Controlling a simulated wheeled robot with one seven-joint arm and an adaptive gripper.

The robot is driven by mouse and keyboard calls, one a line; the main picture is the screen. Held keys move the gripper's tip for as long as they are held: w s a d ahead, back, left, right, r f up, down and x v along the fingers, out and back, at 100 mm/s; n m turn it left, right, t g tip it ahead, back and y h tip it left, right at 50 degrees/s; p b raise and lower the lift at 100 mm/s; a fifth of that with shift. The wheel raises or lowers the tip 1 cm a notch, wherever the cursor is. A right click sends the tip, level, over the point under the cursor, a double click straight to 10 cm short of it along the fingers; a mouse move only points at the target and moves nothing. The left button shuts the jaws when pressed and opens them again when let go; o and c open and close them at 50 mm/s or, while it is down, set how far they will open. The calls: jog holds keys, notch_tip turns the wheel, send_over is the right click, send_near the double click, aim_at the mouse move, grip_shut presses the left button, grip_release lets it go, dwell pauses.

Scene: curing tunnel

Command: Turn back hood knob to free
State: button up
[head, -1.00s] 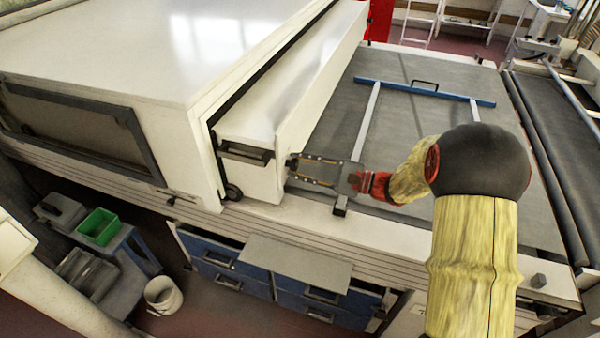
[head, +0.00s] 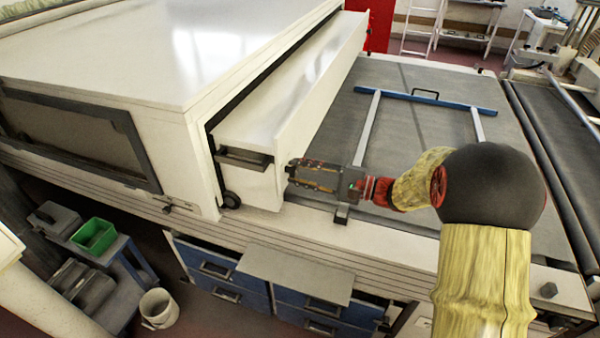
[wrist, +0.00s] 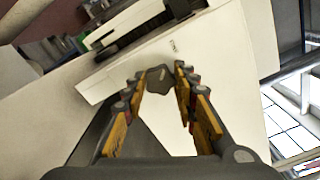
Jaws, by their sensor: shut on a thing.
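The hood (head: 300,98) is a long white box standing on the machine bed beside the large white tunnel housing. Its knob (wrist: 161,80) is a small dark lobed piece on the white face in the wrist view. My gripper (head: 292,170) reaches the hood's right face near its front end. In the wrist view my gripper (wrist: 160,88) has its fingertips on both sides of the knob, shut on it. The fingertips hide the knob in the head view, and its turn angle is hard to read.
A blue bar frame (head: 425,97) lies on the grey bed (head: 425,145) to the right. A black handle (head: 244,158) sits on the hood's front end. Blue drawers (head: 215,270) are below. A green bin (head: 94,236) and white bucket (head: 158,308) stand lower left.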

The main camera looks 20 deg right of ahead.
jog(key=o, duration=1.2)
jog(key=shift+c, duration=0.2)
jog(key=v, duration=1.2)
